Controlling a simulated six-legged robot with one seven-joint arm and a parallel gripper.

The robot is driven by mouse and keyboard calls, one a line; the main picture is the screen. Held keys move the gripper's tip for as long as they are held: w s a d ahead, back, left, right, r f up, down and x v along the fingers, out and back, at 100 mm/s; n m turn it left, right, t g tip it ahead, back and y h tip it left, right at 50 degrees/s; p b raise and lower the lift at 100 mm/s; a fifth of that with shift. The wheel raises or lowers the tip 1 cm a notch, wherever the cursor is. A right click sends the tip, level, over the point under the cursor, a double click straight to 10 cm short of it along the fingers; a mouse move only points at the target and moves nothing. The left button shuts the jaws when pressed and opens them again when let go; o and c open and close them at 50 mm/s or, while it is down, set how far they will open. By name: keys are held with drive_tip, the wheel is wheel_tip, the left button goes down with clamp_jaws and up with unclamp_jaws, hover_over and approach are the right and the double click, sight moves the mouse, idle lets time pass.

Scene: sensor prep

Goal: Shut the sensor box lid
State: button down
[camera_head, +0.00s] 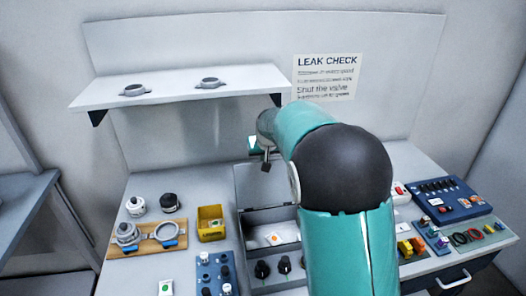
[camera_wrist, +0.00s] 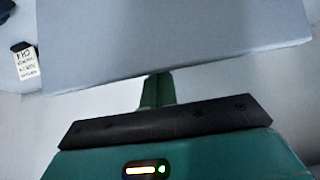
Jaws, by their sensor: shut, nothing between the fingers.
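The grey sensor box (camera_head: 272,217) stands on the bench with its lid (camera_head: 250,184) raised at the back. A white item with an orange mark lies inside the box. My gripper (camera_head: 266,163) is above the lid's top edge, partly hidden by my own arm. In the wrist view, my gripper's green fingers (camera_wrist: 156,90) are together and empty. A broad grey panel (camera_wrist: 170,40), apparently the lid, fills the upper part of that view, and the fingertips reach its edge. I cannot tell whether they touch it.
A shelf (camera_head: 180,86) with two grey clamps is above the bench. A yellow bin (camera_head: 211,222) and a wooden board (camera_head: 148,240) with clamps stand left of the box. A blue panel (camera_head: 440,199) is at right. My arm hides the bench right of the box.

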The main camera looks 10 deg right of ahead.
drive_tip(key=shift+s+r, duration=0.1)
drive_tip(key=shift+s, duration=0.45)
